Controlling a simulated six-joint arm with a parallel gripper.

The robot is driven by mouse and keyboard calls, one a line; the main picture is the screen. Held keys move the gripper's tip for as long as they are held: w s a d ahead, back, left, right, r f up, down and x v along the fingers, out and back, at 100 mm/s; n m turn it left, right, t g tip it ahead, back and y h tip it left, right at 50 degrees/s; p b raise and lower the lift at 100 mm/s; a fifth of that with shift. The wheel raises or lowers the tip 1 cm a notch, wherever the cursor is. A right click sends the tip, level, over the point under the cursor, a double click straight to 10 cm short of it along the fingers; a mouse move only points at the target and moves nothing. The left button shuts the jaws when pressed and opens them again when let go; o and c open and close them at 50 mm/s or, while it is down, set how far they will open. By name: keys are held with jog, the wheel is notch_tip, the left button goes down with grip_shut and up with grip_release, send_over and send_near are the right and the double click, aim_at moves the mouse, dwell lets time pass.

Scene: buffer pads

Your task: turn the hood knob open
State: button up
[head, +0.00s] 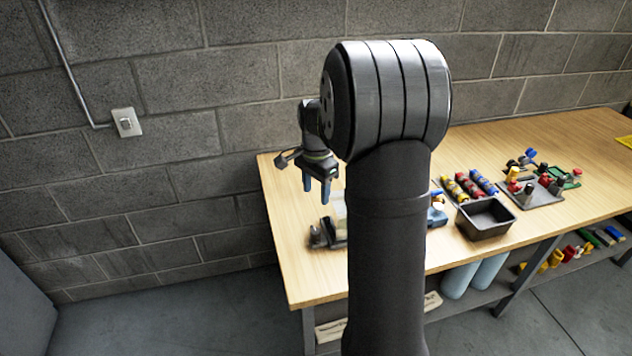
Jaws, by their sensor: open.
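My gripper (316,195) points down over the left part of the wooden workbench, its two blue fingers apart with nothing between them. Below it on the bench stands a small dark and pale device (337,226), partly hidden behind my arm. A small grey upright piece (317,235) sits at the device's left side. I cannot tell whether this piece is the hood knob, or how it is turned. The gripper appears above the device and apart from it.
The wooden workbench (290,265) has bare room at its front left. A black bin (486,218), a row of coloured cylinders (470,187) and a grey tray (535,193) with coloured parts stand to the right. A block wall closes the back.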

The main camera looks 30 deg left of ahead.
aim_at(316, 230)
notch_tip(316, 230, up, 2)
jog(key=shift+r, duration=0.2)
jog(key=shift+f, duration=0.1)
dwell(0.4)
notch_tip(316, 230, down, 17)
jog(key=shift+f, duration=0.15)
dwell(0.4)
dwell(0.3)
